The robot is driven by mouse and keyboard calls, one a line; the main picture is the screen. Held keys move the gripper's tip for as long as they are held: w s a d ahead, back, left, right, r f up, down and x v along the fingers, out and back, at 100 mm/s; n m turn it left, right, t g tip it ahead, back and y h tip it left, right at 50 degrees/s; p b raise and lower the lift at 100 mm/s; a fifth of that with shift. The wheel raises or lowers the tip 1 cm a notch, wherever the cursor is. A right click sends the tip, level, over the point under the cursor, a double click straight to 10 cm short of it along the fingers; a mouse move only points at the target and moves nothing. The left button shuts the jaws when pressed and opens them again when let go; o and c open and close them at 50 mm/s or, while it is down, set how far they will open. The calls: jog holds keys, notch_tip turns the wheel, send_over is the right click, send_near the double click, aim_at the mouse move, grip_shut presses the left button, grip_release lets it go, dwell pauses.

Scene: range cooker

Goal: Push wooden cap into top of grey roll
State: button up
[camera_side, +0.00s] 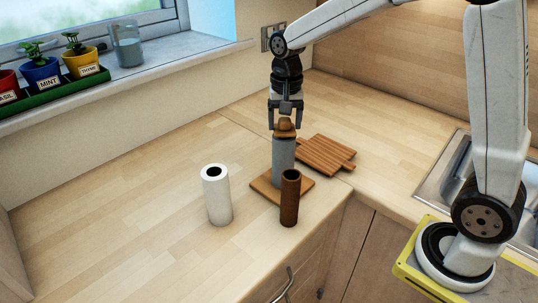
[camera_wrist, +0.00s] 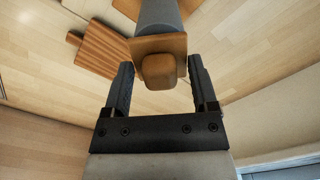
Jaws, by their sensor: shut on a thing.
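The grey roll (camera_side: 283,157) stands upright on a small wooden board (camera_side: 262,186). The wooden cap (camera_side: 284,133) is at the top of the roll, in line with it. In the wrist view the cap (camera_wrist: 160,68) shows a square plate with a rounded knob, and the grey roll (camera_wrist: 159,14) lies behind it. My gripper (camera_side: 285,125) points down from above, shut on the cap, with a finger on each side of it in the wrist view (camera_wrist: 160,66). How deep the cap sits in the roll's top is hidden.
A brown roll (camera_side: 290,200) stands close in front of the grey roll. A white roll (camera_side: 217,196) stands to the left. A wooden cutting board (camera_side: 325,154) lies behind right. A sink (camera_side: 443,178) is at the right. The left worktop is clear.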

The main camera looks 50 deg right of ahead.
aim_at(286, 119)
jog(key=shift+f, duration=0.6)
dwell(0.6)
jog(key=o, duration=1)
jog(key=shift+c, duration=0.2)
jog(key=shift+r, duration=0.15)
jog(key=shift+r, duration=5.35)
